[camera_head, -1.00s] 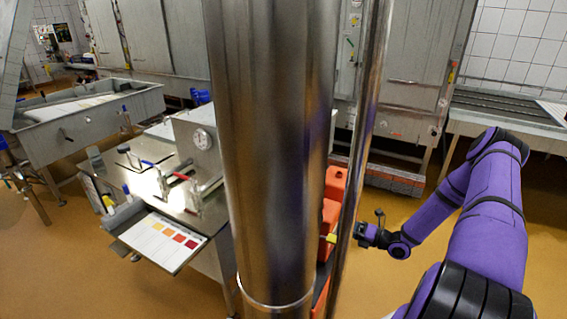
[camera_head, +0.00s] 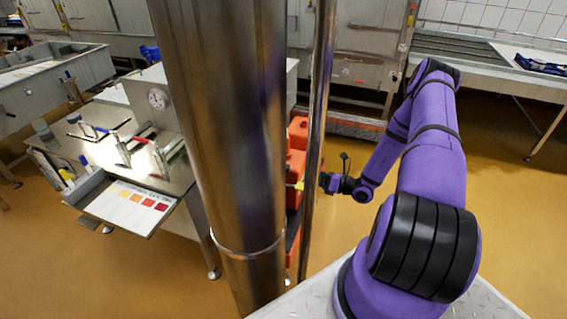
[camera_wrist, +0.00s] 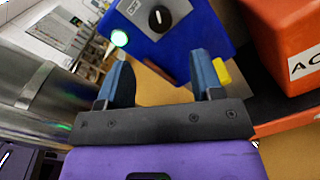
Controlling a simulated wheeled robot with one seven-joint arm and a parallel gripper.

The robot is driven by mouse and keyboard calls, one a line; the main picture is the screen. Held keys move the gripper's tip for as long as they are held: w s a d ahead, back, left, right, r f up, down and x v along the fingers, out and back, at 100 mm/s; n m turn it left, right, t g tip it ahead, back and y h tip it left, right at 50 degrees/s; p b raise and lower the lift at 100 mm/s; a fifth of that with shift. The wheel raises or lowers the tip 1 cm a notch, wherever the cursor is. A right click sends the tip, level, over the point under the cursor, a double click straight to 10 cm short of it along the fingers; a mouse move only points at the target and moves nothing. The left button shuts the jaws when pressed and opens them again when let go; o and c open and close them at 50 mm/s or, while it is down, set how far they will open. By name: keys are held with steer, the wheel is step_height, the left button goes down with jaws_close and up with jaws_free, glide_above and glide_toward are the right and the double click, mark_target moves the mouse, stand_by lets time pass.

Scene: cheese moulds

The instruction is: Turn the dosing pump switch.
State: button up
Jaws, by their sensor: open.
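The dosing pump (camera_wrist: 195,40) is a blue box in the top middle of the wrist view. Its switch (camera_wrist: 160,18) is a round black knob with a white mark on the upper face. A green lamp (camera_wrist: 119,38) glows at the pump's left corner. My gripper (camera_wrist: 163,72) is open, with nothing between its fingers. In the picture, the knob lies beyond the fingertips, between their lines; I see no contact with it. In the head view my gripper (camera_head: 325,182) is partly hidden by the steel poles, and the pump cannot be made out.
An orange container (camera_wrist: 285,45) stands right of the pump; orange containers (camera_head: 296,165) also show behind the poles. A thick steel column (camera_head: 225,130) and thin pole (camera_head: 318,120) block the head view. A steel table (camera_head: 100,150) stands left. Floor at right is clear.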

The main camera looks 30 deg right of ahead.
mark_target(288, 169)
steer(key=w+a+n, duration=0.1)
steer(key=w+a, duration=0.1)
steer(key=w, duration=0.1)
steer(key=w+a+n, duration=0.1)
steer(key=w+a, duration=0.1)
steer(key=w+a+n, duration=0.1)
steer(key=w+a, duration=0.1)
steer(key=w, duration=0.1)
steer(key=shift+w+h, duration=0.3)
steer(key=shift+w, duration=0.05)
steer(key=shift+c, duration=0.3)
steer(key=c, duration=0.8)
steer(key=shift+c, duration=0.2)
